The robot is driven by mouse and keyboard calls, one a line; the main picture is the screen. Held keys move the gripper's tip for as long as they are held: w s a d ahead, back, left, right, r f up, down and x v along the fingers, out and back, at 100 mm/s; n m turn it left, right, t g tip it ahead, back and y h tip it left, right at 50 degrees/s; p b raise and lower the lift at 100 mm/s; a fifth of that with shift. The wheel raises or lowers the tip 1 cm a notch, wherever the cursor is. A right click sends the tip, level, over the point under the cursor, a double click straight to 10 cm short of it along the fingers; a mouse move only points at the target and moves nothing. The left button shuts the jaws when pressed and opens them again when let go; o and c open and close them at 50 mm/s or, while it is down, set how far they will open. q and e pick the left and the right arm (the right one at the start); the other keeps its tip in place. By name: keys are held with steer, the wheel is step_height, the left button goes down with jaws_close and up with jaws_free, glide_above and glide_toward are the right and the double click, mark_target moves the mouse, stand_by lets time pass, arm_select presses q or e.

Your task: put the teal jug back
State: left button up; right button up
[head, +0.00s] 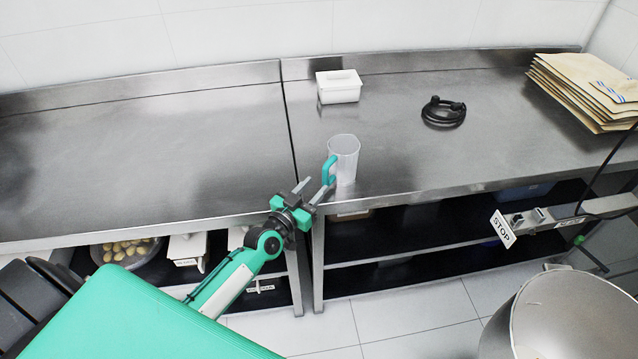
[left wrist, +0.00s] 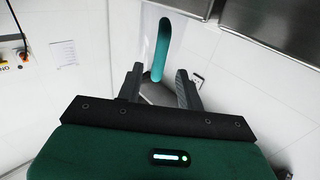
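The jug (head: 346,160) is clear with a teal handle (head: 328,170). It stands upright on the steel bench close to the front edge, with its handle towards the left and front. My left gripper (head: 316,187) is at the bench edge, just below and left of the handle in the head view. In the left wrist view its fingers (left wrist: 159,88) are spread apart. The teal handle (left wrist: 162,48) lies ahead, its lower end lined up between the fingertips with gaps on both sides. I cannot tell how deep it is between them. My right gripper is not in view.
A white tub (head: 339,92), a coiled black cable (head: 443,112) and a stack of brown paper sacks (head: 585,88) are further back on the bench (head: 240,150). Its left part is clear. A metal mixing bowl (head: 570,320) is at the lower right.

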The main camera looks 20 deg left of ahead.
arm_select(q)
steer(key=b+v, duration=0.1)
steer(key=v, duration=0.7)
steer(key=shift+s+b, duration=0.3)
steer(key=s+f+g+y, duration=0.1)
steer(key=s+f+g, duration=0.25)
steer(key=f, duration=0.95)
steer(key=s+a+f+g+y, duration=0.15)
steer(key=s+f, duration=0.35)
steer(key=f, duration=0.8)
steer(key=s+f+g, duration=0.4)
steer(key=f, duration=0.9)
steer(key=s+d+f+g, duration=0.1)
steer(key=s+f+g, duration=0.1)
steer(key=s+f, duration=0.4)
steer(key=s+d+f+g, duration=0.1)
steer(key=s+f+g, duration=0.2)
steer(key=s, duration=1.1)
steer(key=s+d+f+g+y, duration=0.1)
steer(key=s+d+f+g, duration=0.1)
steer(key=s+f, duration=0.7)
steer(key=shift+s+g, duration=0.6)
steer(key=shift+s, duration=0.5)
steer(key=shift+f, duration=0.1)
